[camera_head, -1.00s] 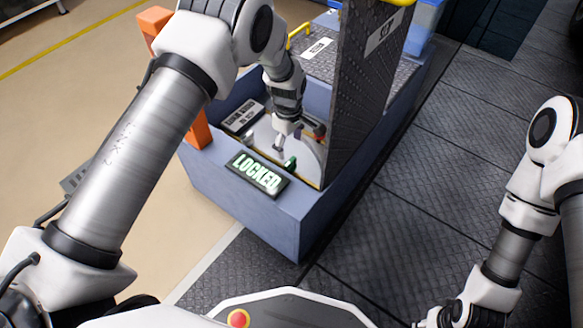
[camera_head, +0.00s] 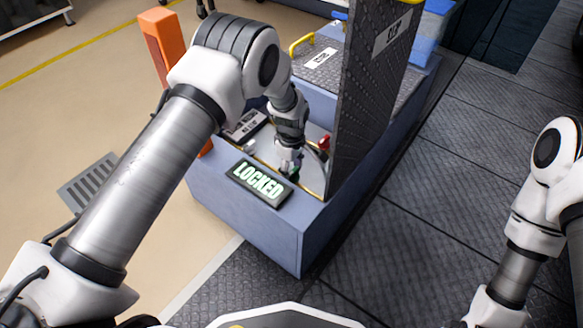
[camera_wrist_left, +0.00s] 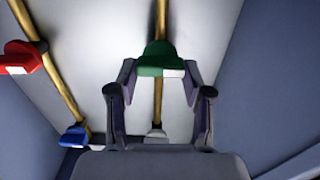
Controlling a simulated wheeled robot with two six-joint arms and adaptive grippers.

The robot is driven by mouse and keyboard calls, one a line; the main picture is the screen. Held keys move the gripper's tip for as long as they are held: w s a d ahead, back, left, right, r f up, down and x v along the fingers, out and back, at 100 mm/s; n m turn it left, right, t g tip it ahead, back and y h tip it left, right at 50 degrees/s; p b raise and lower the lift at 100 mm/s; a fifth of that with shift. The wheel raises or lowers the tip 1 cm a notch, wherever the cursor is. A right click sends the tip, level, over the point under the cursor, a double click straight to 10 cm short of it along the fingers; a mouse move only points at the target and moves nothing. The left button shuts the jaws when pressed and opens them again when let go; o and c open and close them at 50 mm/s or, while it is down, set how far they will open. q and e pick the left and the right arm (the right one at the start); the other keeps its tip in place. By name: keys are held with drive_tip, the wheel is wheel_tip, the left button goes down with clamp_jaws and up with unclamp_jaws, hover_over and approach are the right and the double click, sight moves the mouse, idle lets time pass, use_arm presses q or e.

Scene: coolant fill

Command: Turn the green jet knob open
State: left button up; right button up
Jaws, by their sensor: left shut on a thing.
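The green jet knob (camera_wrist_left: 158,56) sits on a brass pipe inside the bay, with a white patch on one side. My left gripper (camera_wrist_left: 158,78) is shut on it, with a fingertip at each side. In the head view the left gripper (camera_head: 289,166) reaches down into the open bay of the blue cabinet (camera_head: 250,224). Only a small bit of the green knob (camera_head: 293,174) shows there, the rest hidden by the gripper. My right gripper is out of view; only its arm shows at the right.
A red knob (camera_wrist_left: 22,58), a blue knob (camera_wrist_left: 74,136) and a white knob (camera_wrist_left: 155,134) are also in the bay. A lit "LOCKED" sign (camera_head: 260,183) is on the cabinet's front. The raised dark lid (camera_head: 365,95) stands close right of the gripper. An orange post (camera_head: 163,45) stands behind.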

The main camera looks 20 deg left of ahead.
use_arm(q)
drive_tip(key=m+p, duration=0.3)
drive_tip(key=shift+r+p, duration=0.2)
drive_tip(key=shift+p, duration=0.15)
drive_tip(key=m+p, duration=0.3)
drive_tip(key=m, duration=0.1)
drive_tip(key=shift+w+d+f, duration=0.1)
drive_tip(key=shift+d, duration=0.05)
drive_tip(key=m+p, duration=0.2)
drive_tip(key=m, duration=0.3)
drive_tip(key=shift+d+m, duration=0.1)
drive_tip(key=shift+m, duration=0.3)
drive_tip(key=m+p, duration=0.1)
drive_tip(key=m, duration=0.4)
drive_tip(key=shift+d+f+p, duration=0.1)
drive_tip(key=shift+d+p, duration=0.05)
drive_tip(key=shift+p, duration=0.2)
drive_tip(key=o, duration=1.2)
drive_tip(key=shift+c, duration=0.2)
